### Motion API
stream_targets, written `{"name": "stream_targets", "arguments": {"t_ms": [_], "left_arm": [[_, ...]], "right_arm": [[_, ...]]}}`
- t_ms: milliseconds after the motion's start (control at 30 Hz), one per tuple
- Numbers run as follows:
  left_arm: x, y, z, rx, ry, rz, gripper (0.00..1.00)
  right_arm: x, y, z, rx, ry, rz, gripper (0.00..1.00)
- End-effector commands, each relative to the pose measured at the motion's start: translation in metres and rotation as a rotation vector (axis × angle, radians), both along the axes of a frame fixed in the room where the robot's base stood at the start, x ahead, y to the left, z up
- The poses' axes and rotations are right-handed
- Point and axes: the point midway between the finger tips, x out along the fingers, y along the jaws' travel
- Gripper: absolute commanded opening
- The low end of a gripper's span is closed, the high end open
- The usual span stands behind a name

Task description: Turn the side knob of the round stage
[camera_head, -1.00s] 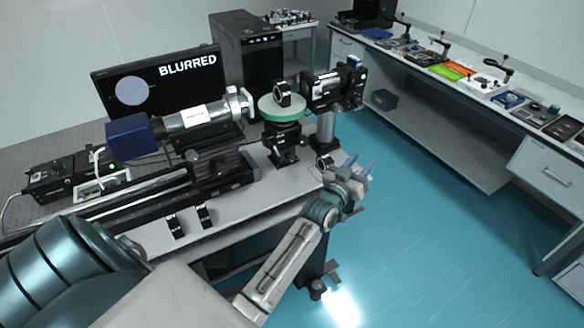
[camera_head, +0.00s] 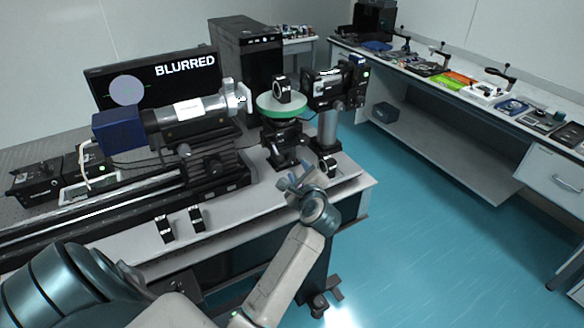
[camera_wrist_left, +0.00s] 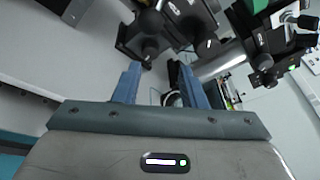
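The round stage (camera_head: 282,110), a disc with a green rim on a black mount, stands on the optical table and carries a black ring mount (camera_head: 281,90). My left gripper (camera_head: 293,178) is in front of the stage's black base, near the table's front edge. In the left wrist view its two blue fingers (camera_wrist_left: 153,68) are apart with nothing held between them. A dark round knob (camera_wrist_left: 150,48) lies just beyond the fingertips there, close to the left finger; I cannot tell whether they touch. The stage's disc is not clearly visible in that view. My right gripper is not in view.
A small black ring mount (camera_head: 327,166) stands on the table beside the gripper. A barrel with a blue end (camera_head: 118,132) is left of the stage; a black device on a post (camera_head: 330,118) is right. The monitor (camera_head: 150,90) reads "BLURRED".

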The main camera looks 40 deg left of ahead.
Motion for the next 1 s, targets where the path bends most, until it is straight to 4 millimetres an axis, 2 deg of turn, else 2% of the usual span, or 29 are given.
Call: {"name": "stream_targets", "arguments": {"t_ms": [100, 233, 700, 1000], "left_arm": [[-0.001, -0.003, -0.013, -0.109, -0.026, 0.01, 0.38], [0.004, 0.002, -0.015, -0.135, -0.032, 0.013, 0.38], [0.056, 0.061, -0.035, -0.131, -0.029, 0.012, 0.38], [0.068, 0.075, -0.042, -0.132, -0.031, 0.011, 0.38]], "right_arm": [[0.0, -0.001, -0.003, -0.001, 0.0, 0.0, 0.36], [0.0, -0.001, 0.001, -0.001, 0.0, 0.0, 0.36], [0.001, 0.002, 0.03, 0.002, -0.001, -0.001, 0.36], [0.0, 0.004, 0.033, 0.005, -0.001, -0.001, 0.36]]}}
